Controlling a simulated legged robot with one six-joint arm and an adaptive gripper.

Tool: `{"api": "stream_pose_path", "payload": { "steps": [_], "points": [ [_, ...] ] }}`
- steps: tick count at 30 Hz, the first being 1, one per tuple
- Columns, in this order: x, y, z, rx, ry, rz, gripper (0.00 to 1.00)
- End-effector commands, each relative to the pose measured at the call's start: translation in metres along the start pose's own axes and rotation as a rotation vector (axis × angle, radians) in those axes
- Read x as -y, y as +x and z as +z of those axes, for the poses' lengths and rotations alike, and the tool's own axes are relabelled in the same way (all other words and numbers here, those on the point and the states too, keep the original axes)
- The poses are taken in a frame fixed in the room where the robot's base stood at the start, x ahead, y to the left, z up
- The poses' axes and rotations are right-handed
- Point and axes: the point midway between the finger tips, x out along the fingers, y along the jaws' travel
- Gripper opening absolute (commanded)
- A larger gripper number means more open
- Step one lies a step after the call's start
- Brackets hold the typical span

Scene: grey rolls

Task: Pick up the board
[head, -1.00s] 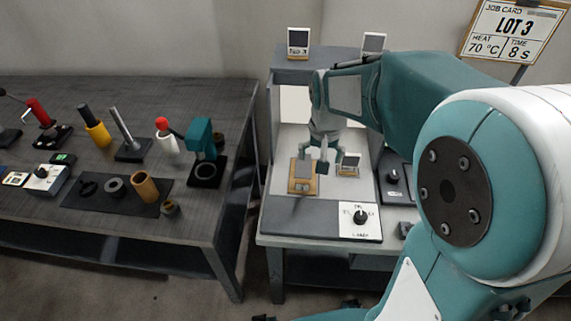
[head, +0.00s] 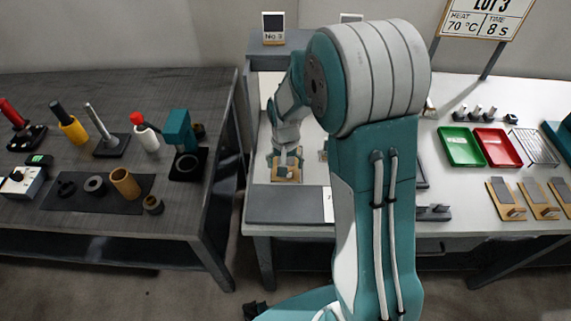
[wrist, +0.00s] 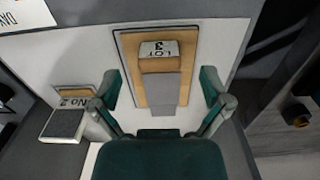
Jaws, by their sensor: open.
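A wooden board (head: 286,175) lies on the light worktop under my gripper (head: 287,157). My gripper (wrist: 160,88) is open there, one teal finger to the left and one to the right of the board's near part. The jaws show nothing held. I cannot tell how high the fingertips are above the worktop. Similar wooden boards (head: 506,200) lie at the right of the worktop.
A small "No 2" stand (wrist: 75,100) is close left of the gripper in the wrist view. Green (head: 461,146) and red (head: 497,147) trays sit right of my arm. A dark table (head: 60,220) with tools stands at left, across a gap.

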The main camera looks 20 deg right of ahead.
Motion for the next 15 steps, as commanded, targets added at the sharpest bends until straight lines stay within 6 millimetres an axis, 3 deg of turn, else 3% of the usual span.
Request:
{"api": "stream_pose_path", "payload": {
  "steps": [5, 12, 13, 15],
  "points": [
    [0.0, 0.022, 0.0, 0.0, 0.0, 0.0, 0.97],
    [0.0, 0.024, 0.0, -0.003, -0.001, -0.001, 0.97],
    [0.0, 0.024, 0.0, -0.003, -0.001, -0.001, 0.93],
    [0.0, 0.024, 0.0, -0.002, -0.001, -0.001, 0.61]
  ]
}}
